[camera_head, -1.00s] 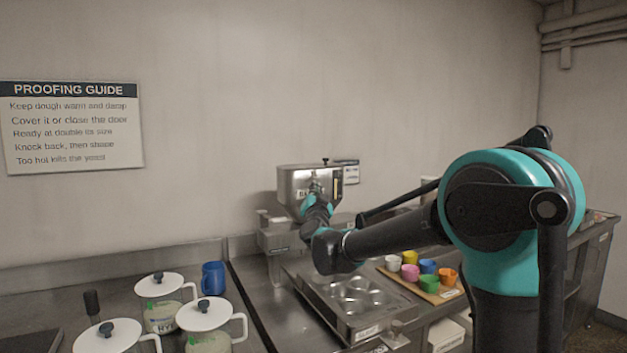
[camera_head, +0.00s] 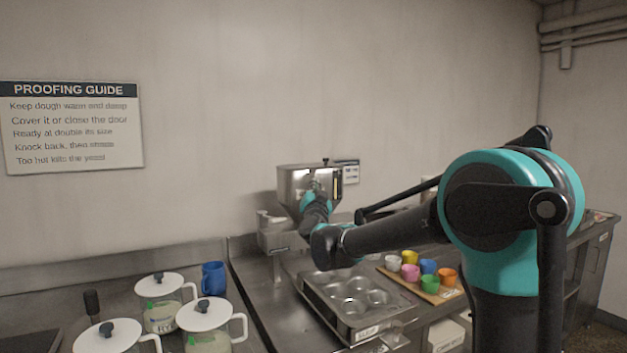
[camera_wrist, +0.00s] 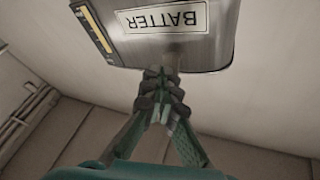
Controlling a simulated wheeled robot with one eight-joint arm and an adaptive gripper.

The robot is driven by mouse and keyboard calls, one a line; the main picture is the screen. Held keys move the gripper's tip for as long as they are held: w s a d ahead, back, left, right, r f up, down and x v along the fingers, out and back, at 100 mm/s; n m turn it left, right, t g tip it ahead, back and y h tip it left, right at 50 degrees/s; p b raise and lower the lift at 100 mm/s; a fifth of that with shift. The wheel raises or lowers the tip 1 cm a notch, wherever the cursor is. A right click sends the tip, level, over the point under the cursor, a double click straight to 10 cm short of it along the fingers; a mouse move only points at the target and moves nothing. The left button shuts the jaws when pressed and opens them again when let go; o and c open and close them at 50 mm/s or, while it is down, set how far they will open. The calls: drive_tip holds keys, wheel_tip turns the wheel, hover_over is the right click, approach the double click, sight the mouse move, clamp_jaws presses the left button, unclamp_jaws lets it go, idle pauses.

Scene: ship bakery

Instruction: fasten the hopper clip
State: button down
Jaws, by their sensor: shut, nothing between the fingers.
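The steel hopper (camera_head: 295,181) stands at the back of the counter, against the wall. In the wrist view the hopper (camera_wrist: 215,45) appears upside down, with a BATTER label (camera_wrist: 166,18) and a yellow level strip (camera_wrist: 93,28). My gripper (camera_wrist: 160,78) is shut and empty, its fingertips at the lower edge of the hopper's front in the wrist view. I cannot tell whether they touch it. In the head view my gripper (camera_head: 314,186) is in front of the hopper and hides part of its face. I cannot make out the clip; the fingers may hide it.
A muffin tin (camera_head: 333,307) lies on the counter below my arm. A board (camera_head: 446,295) with several coloured cups is to its right. White-lidded jars (camera_head: 160,287) and a blue mug (camera_head: 213,277) stand at the left. Bare counter (camera_head: 258,300) lies between.

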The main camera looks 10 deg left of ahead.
drive_tip(key=shift+w+a+r, duration=0.2)
drive_tip(key=shift+w+r, duration=0.1)
drive_tip(key=shift+r, duration=0.25)
idle(0.7)
idle(0.3)
drive_tip(key=shift+s+d+f, duration=0.2)
drive_tip(key=shift+s+f, duration=0.1)
drive_tip(key=shift+f, duration=0.3)
drive_tip(key=shift+s+d+f, duration=0.2)
drive_tip(key=shift+s+f, duration=0.1)
drive_tip(key=shift+f, duration=0.3)
drive_tip(key=shift+f, duration=0.1)
drive_tip(key=shift+s+d+f, duration=0.25)
drive_tip(key=shift+s+f, duration=0.1)
drive_tip(key=shift+f, duration=0.35)
drive_tip(key=shift+s+d+f, duration=0.2)
drive_tip(key=shift+s+f, duration=0.15)
drive_tip(key=shift+f, duration=0.3)
drive_tip(key=shift+s+d+f, duration=0.25)
drive_tip(key=shift+s+f, duration=0.1)
drive_tip(key=shift+f, duration=0.35)
